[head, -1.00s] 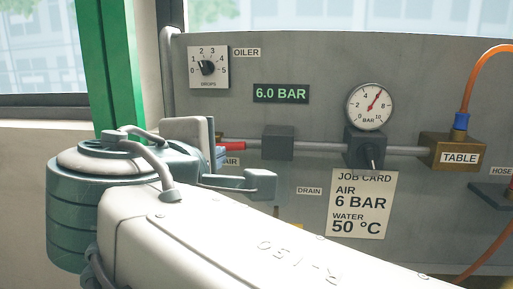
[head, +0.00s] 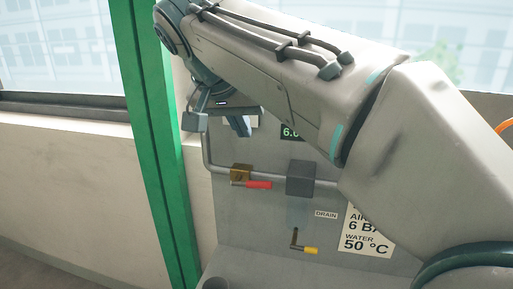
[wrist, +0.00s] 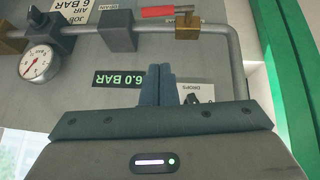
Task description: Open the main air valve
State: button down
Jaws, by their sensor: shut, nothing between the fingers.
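The main air valve has a brass body (head: 240,172) on the grey pipe, with a red handle (head: 258,185). The handle lies roughly along the pipe, pointing right in the head view. In the wrist view, which is upside down, the brass body (wrist: 188,27) and the red handle (wrist: 165,12) show at the top. My gripper (head: 240,125) is above the valve in the head view, apart from the handle. Its fingers (wrist: 158,82) are together and empty, in front of the panel near the pressure display. The valve's label is not readable now.
The green display (wrist: 118,80) reads 6.0 BAR. The pressure gauge (wrist: 40,62) and oiler dial (wrist: 194,98) are on the panel. A yellow-tipped drain handle (head: 310,250) is below the pipe. A green post (head: 160,150) stands left of the panel.

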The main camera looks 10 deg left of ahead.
send_over(255, 183)
notch_tip(255, 183, down, 8)
jog(key=shift+f+b, duration=0.1)
jog(key=shift+b, duration=0.3)
jog(key=f, duration=0.4)
jog(key=shift+s+d, duration=0.15)
jog(key=shift+s, duration=0.2)
